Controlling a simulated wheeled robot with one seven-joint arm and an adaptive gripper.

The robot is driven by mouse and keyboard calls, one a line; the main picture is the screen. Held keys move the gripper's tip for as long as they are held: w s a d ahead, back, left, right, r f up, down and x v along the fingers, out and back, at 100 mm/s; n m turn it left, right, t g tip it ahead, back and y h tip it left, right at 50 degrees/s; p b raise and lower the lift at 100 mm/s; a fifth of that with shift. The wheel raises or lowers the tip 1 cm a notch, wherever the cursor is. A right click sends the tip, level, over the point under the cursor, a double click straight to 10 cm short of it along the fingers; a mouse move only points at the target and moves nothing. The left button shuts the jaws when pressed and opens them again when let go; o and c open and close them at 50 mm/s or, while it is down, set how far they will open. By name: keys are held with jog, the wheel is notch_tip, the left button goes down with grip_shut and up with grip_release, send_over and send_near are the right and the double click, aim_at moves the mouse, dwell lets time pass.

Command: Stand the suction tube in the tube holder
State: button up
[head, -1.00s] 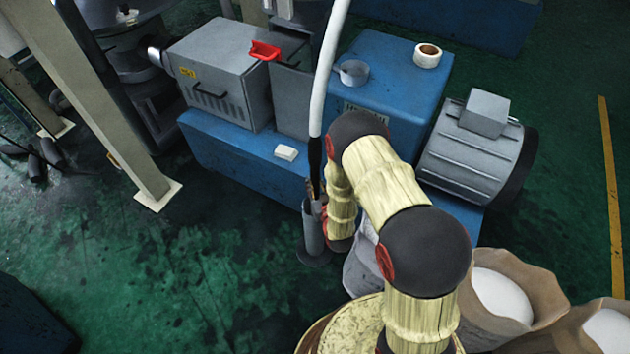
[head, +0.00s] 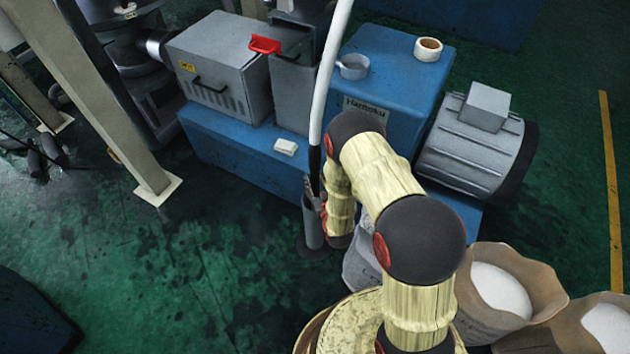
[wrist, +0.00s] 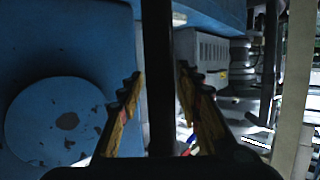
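The suction tube (head: 314,168) is a thin black tube, nearly upright, with a white hose rising from its top. The tube holder (head: 312,232) is a grey upright cylinder on a round foot on the floor. The tube's lower end meets the holder's mouth; how deep it reaches inside I cannot see. My gripper (head: 321,204) is at the tube just above the holder, partly hidden by my arm. The holder does not show there.
A blue machine block (head: 390,90) stands behind, with a grey motor (head: 470,145) at right and a grey box (head: 220,75) at left. Open sacks (head: 505,290) are at lower right. A beige post (head: 105,110) stands left. Green floor (head: 210,270) is clear at left.

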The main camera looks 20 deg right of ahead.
jog(key=shift+o, duration=0.8)
jog(key=shift+s+f, duration=0.1)
jog(key=shift+f, duration=0.05)
jog(key=v, duration=1.2)
